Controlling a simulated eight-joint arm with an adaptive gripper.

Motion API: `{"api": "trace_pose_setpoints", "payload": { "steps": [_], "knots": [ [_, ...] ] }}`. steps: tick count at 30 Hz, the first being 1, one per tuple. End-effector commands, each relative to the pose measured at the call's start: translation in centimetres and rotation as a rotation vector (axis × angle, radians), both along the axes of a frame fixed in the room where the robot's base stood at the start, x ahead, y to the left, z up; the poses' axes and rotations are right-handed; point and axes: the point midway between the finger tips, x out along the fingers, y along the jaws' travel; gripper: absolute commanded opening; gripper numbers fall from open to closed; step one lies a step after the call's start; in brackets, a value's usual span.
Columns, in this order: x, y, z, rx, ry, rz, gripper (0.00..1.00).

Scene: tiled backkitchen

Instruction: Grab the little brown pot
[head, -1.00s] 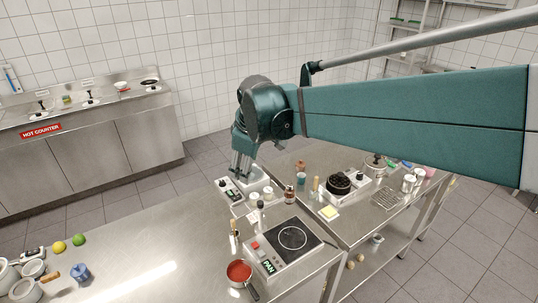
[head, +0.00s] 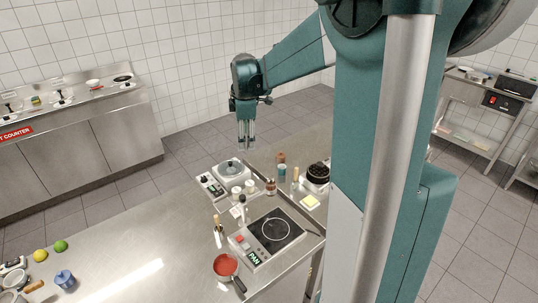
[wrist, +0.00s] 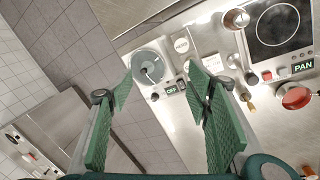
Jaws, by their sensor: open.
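A small brown pot (head: 281,158) stands toward the back of the steel worktops in the head view, just behind a teal cup (head: 282,173). I cannot make the pot out in the wrist view. My gripper (head: 246,143) hangs pointing down in the air, left of the pot and above the back of the worktop. In the wrist view its two green fingers (wrist: 160,82) are spread apart with nothing between them.
A grey round-topped appliance (head: 230,168) marked OFF stands below my gripper, with white cups (head: 237,192) beside it. A small brown bottle (head: 270,186), a PAN hotplate (head: 272,232) and a red-filled saucepan (head: 226,266) are nearer. A dark burner (head: 318,173) stands right of the pot.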

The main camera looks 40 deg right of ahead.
Motion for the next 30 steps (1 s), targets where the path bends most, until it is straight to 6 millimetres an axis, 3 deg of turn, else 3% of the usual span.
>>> {"api": "trace_pose_setpoints", "payload": {
  "steps": [12,30],
  "knots": [
    [4.0,-7.7,-3.9,-0.021,0.084,0.189,0.49],
    [7.2,-18.8,-11.9,-0.013,0.189,0.472,0.49]
  ]
}}
